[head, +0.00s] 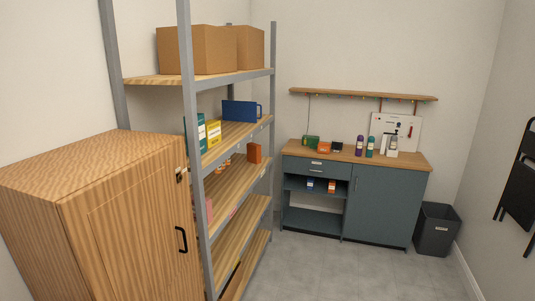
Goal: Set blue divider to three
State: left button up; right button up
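A blue divider (240,111) stands upright on the second shelf from the top of the metal-post rack (228,136), toward its far end. It looks like a flat panel with a cut-out or loop at its right end. A yellow box (213,132) and a teal-and-white box (201,136) stand nearer on the same shelf, apart from the divider. Small labels run along the shelf's front edge; their numbers are too small to read. Neither of my grippers is in view.
A closed wooden cabinet (118,222) stands at the left, covering part of the rack. Cardboard boxes (204,50) sit on the top shelf. A grey-blue counter (384,208) and a dark bin (436,229) stand at the back. The grey floor (345,272) in front is clear.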

aim_at(232, 110)
jog(key=i+l+z, duration=0.3)
jog(key=i, duration=0.6)
jog(key=i+z, duration=0.35)
jog(key=i, duration=0.55)
